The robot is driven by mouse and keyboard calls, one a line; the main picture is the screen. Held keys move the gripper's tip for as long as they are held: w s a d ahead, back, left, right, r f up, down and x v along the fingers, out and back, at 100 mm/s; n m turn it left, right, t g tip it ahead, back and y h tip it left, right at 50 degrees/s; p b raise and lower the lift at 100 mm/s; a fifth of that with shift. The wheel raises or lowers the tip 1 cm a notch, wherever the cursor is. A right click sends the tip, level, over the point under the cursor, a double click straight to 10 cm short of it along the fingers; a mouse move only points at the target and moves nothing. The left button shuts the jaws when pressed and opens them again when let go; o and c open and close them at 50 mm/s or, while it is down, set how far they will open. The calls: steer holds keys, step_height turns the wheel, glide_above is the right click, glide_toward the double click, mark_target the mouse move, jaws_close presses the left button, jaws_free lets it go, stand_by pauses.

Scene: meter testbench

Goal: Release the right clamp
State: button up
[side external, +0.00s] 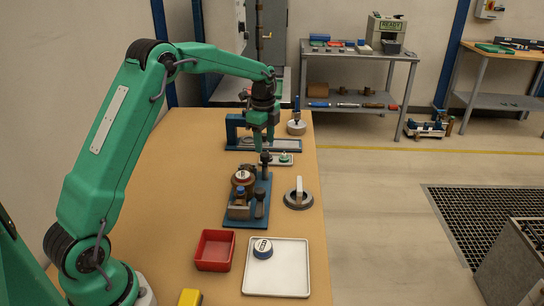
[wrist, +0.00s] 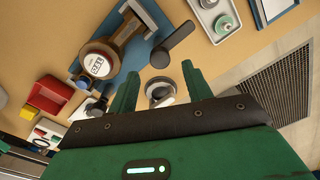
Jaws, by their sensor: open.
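A clamp fixture on a blue base (side external: 247,214) stands mid-table and also shows in the wrist view (wrist: 150,14). A round meter with a white label (side external: 243,178) sits in it (wrist: 97,62). One black-ended clamp lever (wrist: 172,42) sticks out at the fixture's right in the wrist view; another dark lever (wrist: 97,108) is at its lower end. I cannot tell for certain whether either is shut. My gripper (side external: 263,143) points down near the fixture's far end. Its fingers (wrist: 160,84) are apart and empty, with no lever between them.
A round metal piece with an upright handle (side external: 298,197) stands right of the fixture. A red bin (side external: 215,262) and a white tray (side external: 277,284) with a small meter are in front. A blue frame (side external: 232,130) and a small tray with a green-topped piece (side external: 284,157) lie beyond.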

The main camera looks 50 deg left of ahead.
mark_target(265, 155)
steer(key=shift+s+r, duration=0.1)
steer(key=shift+r, duration=1.55)
steer(key=shift+d, duration=0.1)
steer(key=shift+s+d+r, duration=0.25)
steer(key=shift+r, duration=0.25)
steer(key=s+d+r+n+t, duration=0.1)
steer(key=s+d+r+n, duration=0.35)
steer(key=s, duration=0.25)
steer(key=s+d+r+n+t, duration=0.2)
steer(key=s+d+r+n, duration=0.15)
steer(key=s+r, duration=0.3)
steer(key=s+d+f+n+t, duration=0.1)
steer(key=s+d+n, duration=0.1)
steer(key=s, duration=0.6)
steer(key=s+d+f+n+t, duration=0.1)
steer(key=s+d+f+n, duration=0.1)
steer(key=s, duration=0.7)
steer(key=shift+s+d+f+n, duration=0.3)
steer(key=shift+d+n, duration=0.55)
steer(key=shift+n, duration=0.45)
